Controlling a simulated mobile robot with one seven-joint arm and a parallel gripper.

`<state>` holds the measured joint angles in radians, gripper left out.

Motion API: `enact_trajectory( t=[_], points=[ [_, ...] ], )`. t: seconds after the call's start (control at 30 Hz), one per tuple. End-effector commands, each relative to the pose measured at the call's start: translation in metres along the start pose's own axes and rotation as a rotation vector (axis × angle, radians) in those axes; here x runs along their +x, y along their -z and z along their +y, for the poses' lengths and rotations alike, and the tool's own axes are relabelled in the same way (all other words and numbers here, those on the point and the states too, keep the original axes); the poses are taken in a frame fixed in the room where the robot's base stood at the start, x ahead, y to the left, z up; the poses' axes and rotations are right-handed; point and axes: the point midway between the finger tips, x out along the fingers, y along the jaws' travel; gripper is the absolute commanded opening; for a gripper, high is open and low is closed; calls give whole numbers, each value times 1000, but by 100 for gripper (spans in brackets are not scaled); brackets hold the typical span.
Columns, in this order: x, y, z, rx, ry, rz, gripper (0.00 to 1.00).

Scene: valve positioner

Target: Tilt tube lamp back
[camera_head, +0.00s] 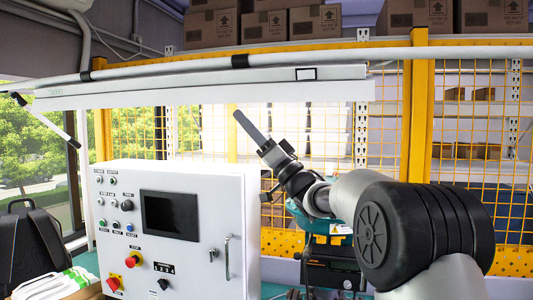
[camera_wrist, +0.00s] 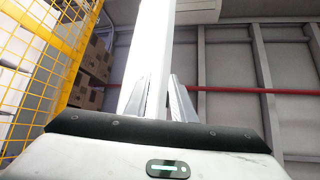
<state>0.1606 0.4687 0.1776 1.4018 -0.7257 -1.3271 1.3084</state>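The tube lamp (camera_head: 200,90) is a long white bar across the upper part of the head view, with a dark-framed label near its right end. In the wrist view the lamp (camera_wrist: 150,45) runs upward beyond my fingertips, partly hidden by the left finger. My gripper (camera_head: 243,120) points up and left, its tip just below the lamp's lower edge in the head view. In the wrist view my gripper (camera_wrist: 160,88) has its two fingers apart, with nothing visibly held between them. I cannot tell how far the fingertips are from the lamp.
A white control box (camera_head: 180,220) with a screen, knobs and red buttons stands below left of the gripper. A pale horizontal pipe (camera_head: 420,53) runs above the lamp. Yellow mesh fencing (camera_head: 420,130) stands behind. Cardboard boxes (camera_head: 265,26) sit high at the back. A teal device (camera_head: 325,220) stands behind my arm.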

Motion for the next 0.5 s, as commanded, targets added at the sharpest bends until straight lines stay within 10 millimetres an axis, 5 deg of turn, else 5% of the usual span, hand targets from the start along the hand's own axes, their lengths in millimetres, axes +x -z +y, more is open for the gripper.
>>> enact_trajectory(
  t=[0.2, 0.5],
  points=[
    [-54, 0, 1, -1, -4, 1, 23],
    [-91, 0, 0, 0, -1, 0, 23]
  ],
)
